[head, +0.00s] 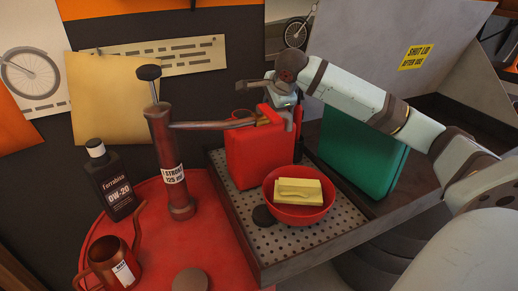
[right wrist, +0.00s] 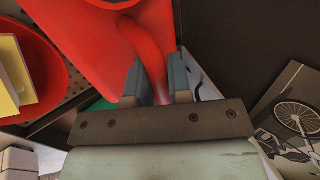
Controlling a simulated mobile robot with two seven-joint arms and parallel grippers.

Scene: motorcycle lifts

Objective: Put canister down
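The red canister (head: 255,152) is upright over the perforated tray (head: 262,243), behind the red bowl. I cannot tell whether its base touches the tray. My right gripper (head: 286,100) is at the canister's top. In the right wrist view its two fingers (right wrist: 155,82) are on either side of the canister's handle (right wrist: 148,50), closed on it. The canister body also shows there. The bowl hides the canister's lower right. My left gripper is not in view.
The red bowl (head: 288,214) holds a yellow block (head: 297,191); a black disc (head: 264,215) lies beside it. A green box (head: 360,150) stands to the right. A red round table (head: 160,235) holds a dark bottle (head: 115,182), a brown pump (head: 165,150) and a copper can (head: 110,262).

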